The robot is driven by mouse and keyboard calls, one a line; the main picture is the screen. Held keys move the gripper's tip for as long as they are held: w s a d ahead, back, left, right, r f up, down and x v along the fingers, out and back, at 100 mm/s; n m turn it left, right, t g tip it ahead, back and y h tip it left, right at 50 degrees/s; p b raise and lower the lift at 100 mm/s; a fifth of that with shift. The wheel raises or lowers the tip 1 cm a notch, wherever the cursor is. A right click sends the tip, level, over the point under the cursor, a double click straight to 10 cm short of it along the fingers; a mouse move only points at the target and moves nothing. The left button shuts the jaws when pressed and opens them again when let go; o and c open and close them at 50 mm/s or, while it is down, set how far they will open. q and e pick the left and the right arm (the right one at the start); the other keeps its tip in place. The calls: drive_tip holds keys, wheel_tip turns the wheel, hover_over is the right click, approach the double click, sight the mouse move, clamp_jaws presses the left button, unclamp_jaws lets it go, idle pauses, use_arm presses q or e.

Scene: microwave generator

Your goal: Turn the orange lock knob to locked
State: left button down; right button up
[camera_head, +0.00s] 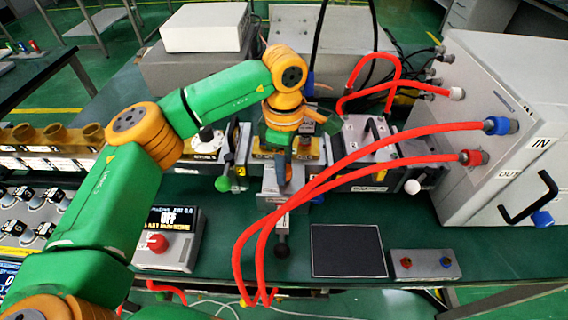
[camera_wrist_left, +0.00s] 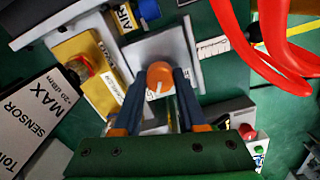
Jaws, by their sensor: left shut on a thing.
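The orange lock knob (camera_wrist_left: 159,76) shows in the left wrist view, on a grey metal plate (camera_wrist_left: 182,42). A short white mark on its face points toward the bottom of that view. My left gripper (camera_wrist_left: 157,84) has one blue-grey finger on each side of the knob and is shut on it. In the head view my left gripper (camera_head: 284,168) reaches down to the grey block in the middle of the bench. The knob is hidden there behind the gripper and arm. My right gripper is not in view.
Red hoses (camera_head: 345,160) arch close to the right of my left gripper and run to the large grey cabinet (camera_head: 510,110). A control box with a red knob (camera_head: 158,243) stands front left. A dark flat panel (camera_head: 348,251) lies front right.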

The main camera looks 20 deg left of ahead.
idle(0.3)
use_arm(q)
drive_tip(key=shift+c, duration=2.3)
unclamp_jaws()
wheel_tip(320, 180, up, 7)
drive_tip(key=shift+r, duration=0.1)
